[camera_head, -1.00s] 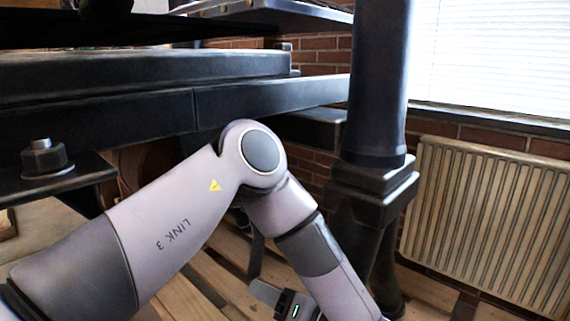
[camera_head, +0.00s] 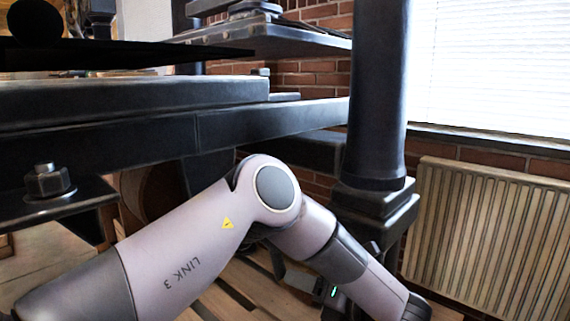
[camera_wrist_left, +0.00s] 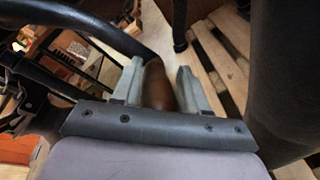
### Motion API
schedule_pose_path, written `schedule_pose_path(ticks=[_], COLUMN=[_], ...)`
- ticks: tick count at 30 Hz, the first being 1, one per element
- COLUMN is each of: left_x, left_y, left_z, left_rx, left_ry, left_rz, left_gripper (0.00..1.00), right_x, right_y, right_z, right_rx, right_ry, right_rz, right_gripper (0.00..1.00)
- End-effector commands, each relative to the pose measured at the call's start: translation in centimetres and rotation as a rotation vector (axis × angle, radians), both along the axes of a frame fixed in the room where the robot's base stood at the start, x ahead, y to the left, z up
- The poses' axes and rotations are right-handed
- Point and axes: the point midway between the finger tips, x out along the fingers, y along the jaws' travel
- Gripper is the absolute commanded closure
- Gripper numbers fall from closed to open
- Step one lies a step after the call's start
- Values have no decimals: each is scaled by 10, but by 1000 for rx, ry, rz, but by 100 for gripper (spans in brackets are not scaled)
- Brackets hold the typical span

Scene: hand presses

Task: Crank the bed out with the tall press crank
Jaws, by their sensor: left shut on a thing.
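The press shows from close by in the head view. Its bed appears as a long dark slab (camera_head: 130,103) lying over a dark rail (camera_head: 260,123). In the left wrist view my left gripper (camera_wrist_left: 160,76) is shut on a brown rounded handle (camera_wrist_left: 157,87), the grip of the crank, held between both jaws. A dark curved bar (camera_wrist_left: 85,28) runs close to the left jaw; I cannot tell whether it belongs to the crank. In the head view my left arm bends down to the right, and its gripper is mostly hidden. My right gripper is out of view.
A thick black column (camera_head: 378,100) stands right of the bed, close to my left forearm. A radiator (camera_head: 480,225) and a brick wall are behind it. A large hex nut (camera_head: 47,182) sits on a ledge at left. Wooden slats (camera_wrist_left: 222,60) lie below.

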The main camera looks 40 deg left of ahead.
Motion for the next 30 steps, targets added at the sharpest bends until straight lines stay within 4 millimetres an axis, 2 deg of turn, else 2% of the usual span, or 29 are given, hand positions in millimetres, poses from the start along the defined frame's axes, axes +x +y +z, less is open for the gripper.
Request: schedule_pose_path(ticks=[2, 3, 8, 17, 30], left_x=[5, 4, 3, 2, -1], left_y=[-1, -1, -1, -4, -39], left_z=[1, 1, -1, -1, 5], left_rx=[-7, -6, -6, -3, -2], left_ry=[-15, -14, -9, -5, -4], left_rz=[-16, -15, -13, -11, -12], left_gripper=[99, 51, 0, 0, 0], right_x=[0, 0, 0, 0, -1], right_y=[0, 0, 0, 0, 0], right_z=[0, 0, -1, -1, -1], right_rx=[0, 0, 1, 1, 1], right_ry=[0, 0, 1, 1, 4], right_rz=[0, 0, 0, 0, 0], right_gripper=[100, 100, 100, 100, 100])
